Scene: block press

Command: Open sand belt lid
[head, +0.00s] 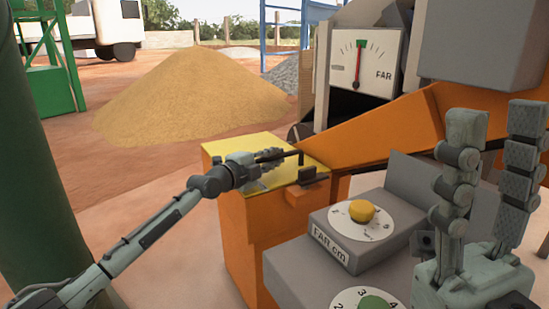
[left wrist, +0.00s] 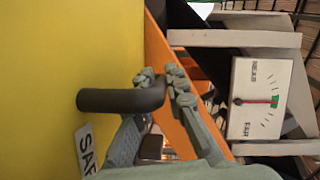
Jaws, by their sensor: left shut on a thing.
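The yellow sand belt lid (head: 229,147) lies flat on top of an orange box (head: 243,225) and looks closed. It also fills the left side of the left wrist view (left wrist: 50,60), with part of a white label reading "SA". A dark bent bar handle (left wrist: 115,100) stands out from the lid. My left gripper (head: 275,156) reaches over the lid from the left and is shut on the handle; its fingers close around the bent end in the left wrist view (left wrist: 165,85). My right gripper (head: 497,125) points up at the right, its fingers apart and empty.
Grey control boxes with a yellow knob (head: 361,211) and a green knob (head: 375,303) stand right of the orange box. An orange chute (head: 385,130) and a dial gauge (head: 365,62) are behind. A green post (head: 35,190) is at the left.

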